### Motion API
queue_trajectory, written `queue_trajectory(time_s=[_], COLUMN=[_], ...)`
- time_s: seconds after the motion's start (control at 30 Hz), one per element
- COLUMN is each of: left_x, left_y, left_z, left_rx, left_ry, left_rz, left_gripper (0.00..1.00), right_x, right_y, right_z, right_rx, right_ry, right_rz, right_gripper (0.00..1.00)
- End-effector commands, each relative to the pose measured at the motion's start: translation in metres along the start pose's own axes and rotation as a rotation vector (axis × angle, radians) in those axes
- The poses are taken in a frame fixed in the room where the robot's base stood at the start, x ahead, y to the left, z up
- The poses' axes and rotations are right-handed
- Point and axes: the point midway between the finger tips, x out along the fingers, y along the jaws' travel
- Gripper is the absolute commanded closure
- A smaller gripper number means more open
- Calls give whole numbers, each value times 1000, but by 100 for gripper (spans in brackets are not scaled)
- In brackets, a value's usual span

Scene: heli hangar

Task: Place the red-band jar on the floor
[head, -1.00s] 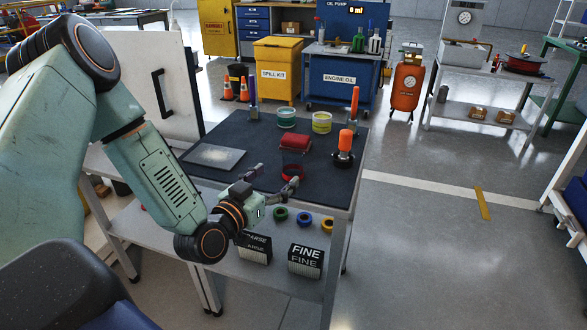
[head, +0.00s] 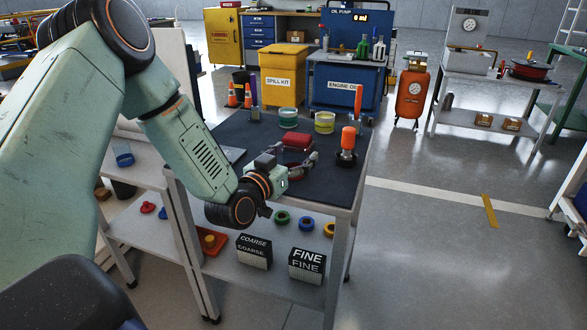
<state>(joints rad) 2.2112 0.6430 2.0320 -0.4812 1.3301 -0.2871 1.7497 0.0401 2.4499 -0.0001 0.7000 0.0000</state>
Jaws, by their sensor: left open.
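The red-band jar (head: 295,175) stands on the dark mat (head: 232,130) of the workbench, near its front edge. Only a bit of its red band shows, because my left gripper covers most of it. My left gripper (head: 300,162) is open, with its fingers at the jar, one along its right side. I cannot tell whether they touch it. The grey floor (head: 430,270) is bare to the right of the bench. My right gripper is not in view.
COARSE (head: 254,251) and FINE (head: 307,265) boxes sit on the lower shelf. A blue-band jar (head: 123,158) stands at left.

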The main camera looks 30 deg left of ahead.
Motion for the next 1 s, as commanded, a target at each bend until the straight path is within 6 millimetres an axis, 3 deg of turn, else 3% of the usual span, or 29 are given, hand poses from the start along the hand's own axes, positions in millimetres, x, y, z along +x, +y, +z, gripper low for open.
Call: queue_trajectory(time_s=[0.13, 0.9, 1.0], left_x=[0, 0, 0], left_y=[0, 0, 0], left_z=[-1, 0, 0], left_rx=[0, 0, 0], left_ry=[0, 0, 0], left_rz=[0, 0, 0], left_gripper=[25, 89, 89], right_x=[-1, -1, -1], right_y=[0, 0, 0], right_z=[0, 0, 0], right_rx=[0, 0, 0], right_ry=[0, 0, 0], right_rz=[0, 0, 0], right_gripper=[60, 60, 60])
